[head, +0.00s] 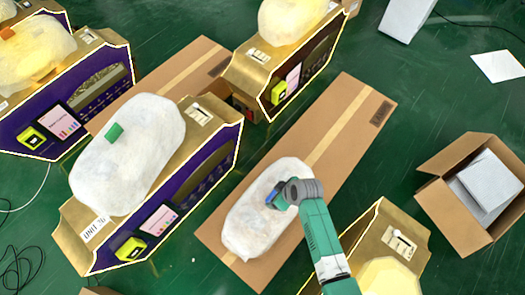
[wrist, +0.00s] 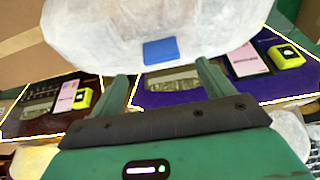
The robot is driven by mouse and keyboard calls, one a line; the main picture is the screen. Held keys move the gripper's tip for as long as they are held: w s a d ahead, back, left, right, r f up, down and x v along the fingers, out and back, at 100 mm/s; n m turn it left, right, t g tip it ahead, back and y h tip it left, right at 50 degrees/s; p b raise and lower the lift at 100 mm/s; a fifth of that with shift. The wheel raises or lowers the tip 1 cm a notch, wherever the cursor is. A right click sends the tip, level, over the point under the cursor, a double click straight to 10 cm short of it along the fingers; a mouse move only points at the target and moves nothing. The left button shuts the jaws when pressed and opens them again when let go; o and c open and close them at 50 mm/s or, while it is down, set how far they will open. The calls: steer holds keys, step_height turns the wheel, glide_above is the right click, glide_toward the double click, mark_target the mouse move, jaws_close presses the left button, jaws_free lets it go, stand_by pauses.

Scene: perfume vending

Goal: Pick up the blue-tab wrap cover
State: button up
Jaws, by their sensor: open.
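The blue-tab wrap cover (head: 246,228) is a white, crumpled, rounded cover on a flat cardboard sheet (head: 345,115). Its blue tab (head: 271,197) is partly hidden by my gripper (head: 277,200), which is over the cover's upper right part. In the wrist view, the white cover (wrist: 90,30) fills the top middle, with the blue tab (wrist: 160,50) facing me. My gripper (wrist: 161,76) is open there, its two fingers to either side of the tab's line. Nothing is between the fingers. I cannot tell whether they touch the cover.
A gold and purple machine (head: 200,165) to the left carries a white cover with a green tab (head: 114,132). Another cover has an orange tab (head: 8,33). More machines stand at upper middle and lower right. An open carton (head: 450,155) is at right.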

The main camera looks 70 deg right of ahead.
mark_target(272, 195)
steer(key=shift+b+x, duration=0.65)
steer(key=shift+x, duration=0.55)
steer(key=b+x, duration=0.3)
steer(key=x, duration=0.2)
steer(key=shift+w+f+b, duration=0.1)
steer(key=shift+w+b, duration=0.15)
steer(key=shift+b, duration=0.1)
steer(key=shift+c, duration=0.2)
steer(key=c, duration=1.5)
steer(key=shift+r, duration=0.3)
